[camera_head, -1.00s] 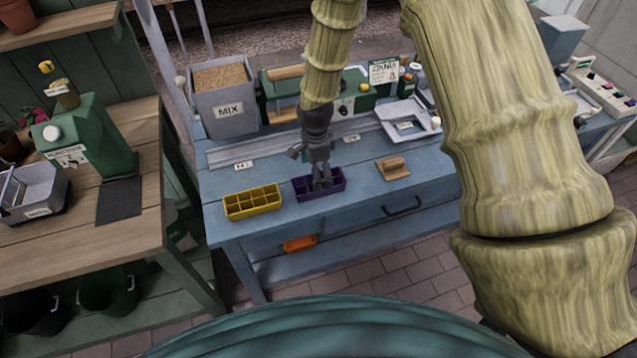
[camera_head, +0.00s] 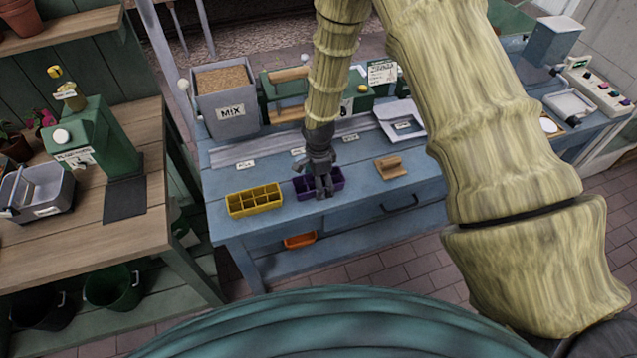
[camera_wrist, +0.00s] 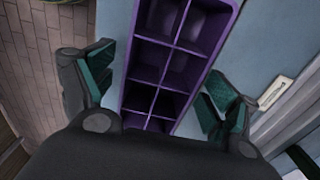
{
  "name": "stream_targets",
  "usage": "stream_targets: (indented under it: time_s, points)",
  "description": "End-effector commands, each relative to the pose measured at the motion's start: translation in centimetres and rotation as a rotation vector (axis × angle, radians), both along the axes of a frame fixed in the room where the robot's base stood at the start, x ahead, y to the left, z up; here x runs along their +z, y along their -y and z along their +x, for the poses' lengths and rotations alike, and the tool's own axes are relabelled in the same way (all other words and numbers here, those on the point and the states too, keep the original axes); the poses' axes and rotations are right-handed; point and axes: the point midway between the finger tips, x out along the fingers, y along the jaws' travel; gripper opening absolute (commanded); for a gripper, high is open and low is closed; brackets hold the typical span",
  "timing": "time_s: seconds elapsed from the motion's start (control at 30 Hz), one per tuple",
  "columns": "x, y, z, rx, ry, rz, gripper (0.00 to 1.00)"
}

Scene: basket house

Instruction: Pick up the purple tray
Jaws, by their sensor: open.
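The purple tray (camera_head: 335,181), a divided tray with several square compartments, sits on the blue bench in the head view, right of a yellow divided tray (camera_head: 254,201). My gripper (camera_head: 324,193) is over it and hides its middle. In the wrist view the purple tray (camera_wrist: 176,48) runs away from the camera between my open fingers (camera_wrist: 157,92), one beside each long side.
The blue bench (camera_head: 270,232) also holds a grey MIX bin (camera_head: 228,100), a small wooden block (camera_head: 390,167) and a white tray (camera_head: 402,120). An orange container (camera_head: 300,240) is on the shelf below. A wooden table (camera_head: 120,235) stands at the left.

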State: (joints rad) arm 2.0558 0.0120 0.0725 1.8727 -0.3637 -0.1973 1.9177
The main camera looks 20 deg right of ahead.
Motion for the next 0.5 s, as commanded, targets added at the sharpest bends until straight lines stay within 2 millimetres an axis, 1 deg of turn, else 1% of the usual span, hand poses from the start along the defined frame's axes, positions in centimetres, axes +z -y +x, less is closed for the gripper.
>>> stream_targets:
  time_s: [0.1, 0.17, 0.2, 0.37, 0.4, 0.5]
  points:
    - [0.01, 0.0, 0.01, 0.0, 0.0, 0.0, 0.88]
    - [0.02, 0.0, 0.01, 0.0, 0.0, 0.0, 0.78]
    - [0.01, 0.0, 0.01, 0.0, 0.0, 0.0, 0.71]
    - [0.02, -0.01, 0.01, 0.0, 0.0, 0.0, 0.42]
    - [0.02, -0.01, 0.01, 0.0, 0.0, 0.0, 0.39]
    - [0.03, 0.0, 0.02, 0.0, 0.0, 0.0, 0.39]
